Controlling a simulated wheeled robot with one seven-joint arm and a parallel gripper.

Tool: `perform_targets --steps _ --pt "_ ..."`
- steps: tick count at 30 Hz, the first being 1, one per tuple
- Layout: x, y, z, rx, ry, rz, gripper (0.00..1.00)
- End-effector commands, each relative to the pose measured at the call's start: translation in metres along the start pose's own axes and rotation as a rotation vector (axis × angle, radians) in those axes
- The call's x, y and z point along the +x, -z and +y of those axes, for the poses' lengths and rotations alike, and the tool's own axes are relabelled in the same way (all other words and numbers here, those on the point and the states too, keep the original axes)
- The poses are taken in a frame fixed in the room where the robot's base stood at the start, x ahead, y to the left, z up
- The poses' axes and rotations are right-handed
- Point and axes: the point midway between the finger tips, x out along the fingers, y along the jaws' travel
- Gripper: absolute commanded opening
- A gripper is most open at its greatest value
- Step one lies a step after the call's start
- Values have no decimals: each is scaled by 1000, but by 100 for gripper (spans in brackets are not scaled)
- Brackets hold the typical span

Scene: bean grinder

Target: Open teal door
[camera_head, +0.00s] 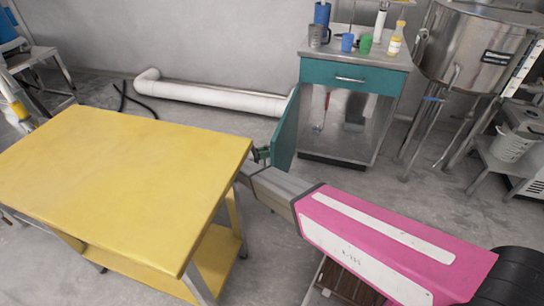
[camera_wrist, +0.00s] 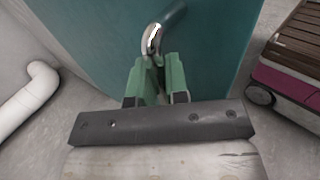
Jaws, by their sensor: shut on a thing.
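The teal door (camera_head: 286,131) of the small cabinet stands swung well open to the left, seen nearly edge-on in the head view. It fills the upper middle of the wrist view (camera_wrist: 218,55). A silver bar handle (camera_wrist: 154,38) curves out from the door. My gripper (camera_wrist: 158,68) has its green fingers closed around the lower end of this handle. In the head view my gripper (camera_head: 261,154) is at the door's left side, partly hidden by my arm. The open cabinet (camera_head: 340,120) shows its grey inside with a small red item hanging in it.
A yellow table (camera_head: 110,180) stands close to the left of my gripper and arm. Cups and bottles stand on the cabinet top (camera_head: 387,57). A white pipe (camera_head: 215,96) lies on the floor behind the door. A large steel tank (camera_head: 475,45) stands at the right.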

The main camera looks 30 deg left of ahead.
Motion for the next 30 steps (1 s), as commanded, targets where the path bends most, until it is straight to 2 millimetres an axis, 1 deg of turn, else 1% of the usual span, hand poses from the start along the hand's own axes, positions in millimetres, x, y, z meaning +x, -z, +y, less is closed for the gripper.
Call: perform_targets --steps 1,5,16,17,18,19,26,30 --pt "-4 2 2 -2 11 2 0" --pt "-6 1 4 -3 23 2 0" --pt "-6 0 4 -3 25 1 0" --pt "-6 0 4 -2 25 1 21" --pt "-6 0 5 -2 24 1 34" --pt "-6 0 5 -2 24 1 39" --pt "-6 0 6 -1 22 0 39" --pt "-3 0 2 -1 15 0 39"
